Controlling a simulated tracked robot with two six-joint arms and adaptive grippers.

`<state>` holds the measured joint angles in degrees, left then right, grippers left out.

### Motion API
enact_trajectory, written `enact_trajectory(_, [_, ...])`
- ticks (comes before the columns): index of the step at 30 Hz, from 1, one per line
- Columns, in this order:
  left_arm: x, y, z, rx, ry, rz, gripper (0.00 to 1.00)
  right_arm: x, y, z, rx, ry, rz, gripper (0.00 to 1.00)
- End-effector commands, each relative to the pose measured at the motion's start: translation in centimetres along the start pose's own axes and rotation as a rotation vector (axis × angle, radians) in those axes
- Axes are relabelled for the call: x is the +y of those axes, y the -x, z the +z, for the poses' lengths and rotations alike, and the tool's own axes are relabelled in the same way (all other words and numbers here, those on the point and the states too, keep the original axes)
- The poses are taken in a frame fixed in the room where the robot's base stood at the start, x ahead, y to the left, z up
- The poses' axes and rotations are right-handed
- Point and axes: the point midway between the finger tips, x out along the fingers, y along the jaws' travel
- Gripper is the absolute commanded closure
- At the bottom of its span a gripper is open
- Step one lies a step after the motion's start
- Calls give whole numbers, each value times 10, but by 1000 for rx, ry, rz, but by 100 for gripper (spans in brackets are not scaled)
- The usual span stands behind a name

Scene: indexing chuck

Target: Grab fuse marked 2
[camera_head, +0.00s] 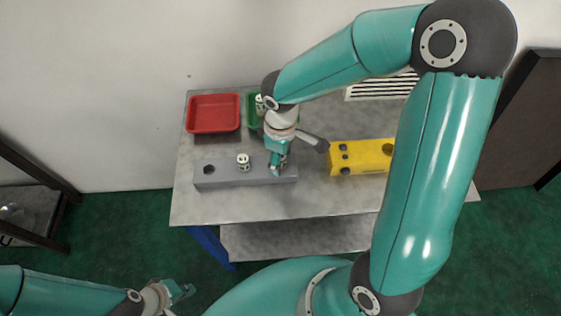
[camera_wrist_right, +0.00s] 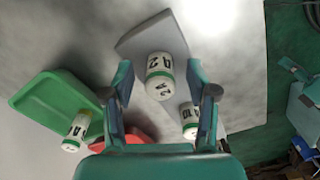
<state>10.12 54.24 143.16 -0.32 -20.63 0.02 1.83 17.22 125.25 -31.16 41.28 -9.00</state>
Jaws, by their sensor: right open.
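The fuse marked 2 (camera_wrist_right: 160,78) is a white cylinder with a green band, standing at the end of the grey block (camera_wrist_right: 152,37). In the wrist view it lies between the two spread fingers of my right gripper (camera_wrist_right: 159,72), with gaps on both sides. In the head view my right gripper (camera_head: 278,166) points down over the right end of the grey block (camera_head: 225,178) and hides that fuse. A second fuse (camera_head: 243,162), marked 10 in the wrist view (camera_wrist_right: 189,121), stands mid-block. My left gripper (camera_head: 182,291) is at the bottom, away from the table; its opening is unclear.
An empty hole (camera_head: 208,169) is at the block's left end. A red tray (camera_head: 213,113) and a green tray (camera_head: 251,121) stand behind it; the green one holds a fuse (camera_head: 259,104). A yellow block with holes (camera_head: 362,157) is to the right. The table front (camera_head: 255,203) is clear.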

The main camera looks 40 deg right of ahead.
Motion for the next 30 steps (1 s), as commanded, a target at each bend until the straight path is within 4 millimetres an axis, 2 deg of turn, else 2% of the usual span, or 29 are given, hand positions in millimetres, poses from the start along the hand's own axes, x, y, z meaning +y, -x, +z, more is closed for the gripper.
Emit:
enact_trajectory(1, [0, 0, 0, 0, 0, 0, 100, 0, 0, 0, 0, 0, 0, 47])
enact_trajectory(9, [0, 0, 0, 0, 0, 0, 100, 0, 0, 0, 0, 1, 0, 92])
enact_trajectory(11, [0, 0, 0, 0, 0, 0, 100, 0, 0, 0, 0, 1, 0, 100])
enact_trajectory(23, [0, 0, 0, 0, 0, 0, 100, 0, 4, 0, 1, 1, 2, 100])
enact_trajectory(30, [1, 2, 0, 0, 0, 0, 100, 1, 26, -1, 4, 0, 4, 100])
